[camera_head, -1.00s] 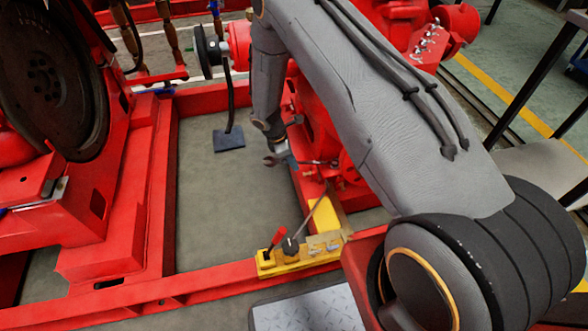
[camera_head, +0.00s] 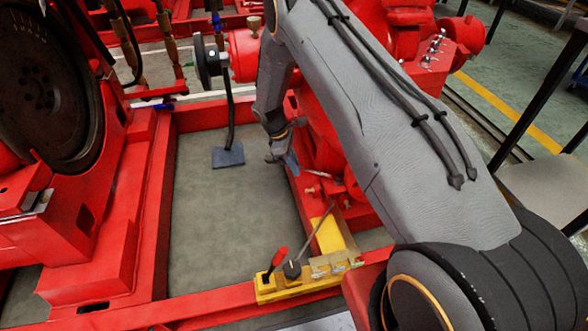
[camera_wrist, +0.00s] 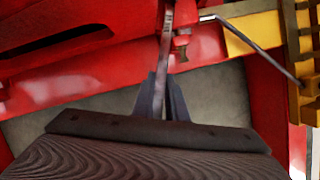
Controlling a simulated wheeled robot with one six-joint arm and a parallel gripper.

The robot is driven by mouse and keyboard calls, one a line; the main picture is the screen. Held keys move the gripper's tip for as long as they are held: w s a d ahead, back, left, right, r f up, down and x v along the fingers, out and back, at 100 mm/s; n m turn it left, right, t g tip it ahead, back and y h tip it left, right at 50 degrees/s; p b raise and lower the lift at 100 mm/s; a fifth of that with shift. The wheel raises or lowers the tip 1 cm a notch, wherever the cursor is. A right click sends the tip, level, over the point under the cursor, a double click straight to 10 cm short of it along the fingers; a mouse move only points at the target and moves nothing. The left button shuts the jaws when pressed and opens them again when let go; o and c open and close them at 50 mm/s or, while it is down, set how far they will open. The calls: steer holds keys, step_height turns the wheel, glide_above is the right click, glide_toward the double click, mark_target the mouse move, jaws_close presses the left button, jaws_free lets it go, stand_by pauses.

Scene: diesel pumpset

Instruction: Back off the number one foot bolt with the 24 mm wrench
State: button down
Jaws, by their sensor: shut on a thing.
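My gripper (camera_wrist: 163,97) is shut on a slim grey wrench (camera_wrist: 165,52), which runs up and away from the fingertips in the wrist view. The wrench's far end meets the top edge of that picture, so its jaw is not clear there. In the head view my gripper (camera_head: 287,157) hangs beside the red pump frame, above the open floor bay. A small bolt-like fitting (camera_wrist: 181,42) stands just right of the wrench on the red metal; whether it is the number one foot bolt, I cannot tell. I cannot see the wrench touching it.
A yellow tool rack (camera_head: 297,285) with a red-handled tool (camera_head: 276,260) sits on the front red rail; its yellow blocks (camera_wrist: 303,60) fill the wrist view's right edge. A dark pedal-like plate (camera_head: 228,156) is left of my gripper.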

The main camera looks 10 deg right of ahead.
steer(key=shift+f+b, duration=0.35)
steer(key=shift+f, duration=0.35)
stand_by(0.4)
steer(key=s+n+t+p, duration=0.2)
steer(key=s+n+p, duration=0.7)
steer(key=s+p, duration=0.4)
steer(key=p, duration=0.4)
steer(key=shift+t+p, duration=0.3)
steer(key=shift+t, duration=0.1)
steer(key=shift+w, duration=0.1)
stand_by(0.5)
steer(key=shift+r+p, duration=0.4)
steer(key=shift+r, duration=0.25)
